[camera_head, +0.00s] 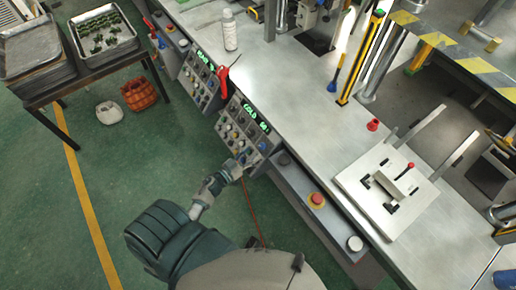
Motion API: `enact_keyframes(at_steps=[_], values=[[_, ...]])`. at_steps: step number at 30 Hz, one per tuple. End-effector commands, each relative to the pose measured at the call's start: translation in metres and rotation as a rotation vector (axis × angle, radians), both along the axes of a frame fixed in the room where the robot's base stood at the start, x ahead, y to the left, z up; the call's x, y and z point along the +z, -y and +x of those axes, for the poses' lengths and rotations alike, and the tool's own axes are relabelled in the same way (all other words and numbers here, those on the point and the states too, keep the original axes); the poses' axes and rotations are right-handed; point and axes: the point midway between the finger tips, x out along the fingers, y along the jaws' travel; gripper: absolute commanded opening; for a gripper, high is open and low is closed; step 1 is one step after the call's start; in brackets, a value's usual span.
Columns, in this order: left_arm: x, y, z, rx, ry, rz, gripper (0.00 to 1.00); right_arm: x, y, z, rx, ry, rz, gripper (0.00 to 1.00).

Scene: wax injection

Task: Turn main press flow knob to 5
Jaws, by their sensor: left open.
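A grey control panel (230,124) with a green lit display (256,117) hangs on the front edge of the steel bench. It carries several small knobs and buttons, too small to read their labels or settings. My left gripper (246,157) is open at the lower part of this panel, close in front of its lower knobs. I cannot tell whether it touches a knob, and it hides part of that area. A second similar panel (197,82) with a green display sits further left. My right gripper is not in view.
The steel bench (300,110) bears a white bottle (229,30), a red-handled tool (224,80) and a white fixture plate (388,187). A red emergency button (316,199) is on the front ledge. A tray table (70,62) and an orange basket (139,93) stand left.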

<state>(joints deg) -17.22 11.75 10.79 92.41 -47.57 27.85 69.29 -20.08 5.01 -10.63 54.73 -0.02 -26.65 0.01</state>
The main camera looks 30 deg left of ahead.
Motion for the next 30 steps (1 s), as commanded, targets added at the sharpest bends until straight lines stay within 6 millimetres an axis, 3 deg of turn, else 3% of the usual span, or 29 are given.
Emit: enact_keyframes(at_steps=[7, 18, 20, 25, 26, 30], values=[[0.000, 0.009, 0.035, 0.000, 0.001, 0.001, 0.56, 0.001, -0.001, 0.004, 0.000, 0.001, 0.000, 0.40], [0.000, 0.011, 0.041, 0.000, -0.001, 0.001, 0.56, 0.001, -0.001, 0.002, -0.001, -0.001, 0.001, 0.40], [0.000, 0.010, 0.041, 0.000, -0.001, 0.001, 0.46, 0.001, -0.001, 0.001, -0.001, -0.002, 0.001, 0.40], [0.000, 0.010, 0.041, 0.001, -0.001, 0.001, 0.04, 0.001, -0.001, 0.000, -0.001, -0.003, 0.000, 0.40], [0.000, 0.010, 0.041, 0.001, -0.001, 0.001, 0.00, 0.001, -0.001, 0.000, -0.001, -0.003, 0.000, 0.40], [0.000, 0.010, 0.041, 0.000, 0.000, 0.003, 0.00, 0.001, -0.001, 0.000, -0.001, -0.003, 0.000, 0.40]])
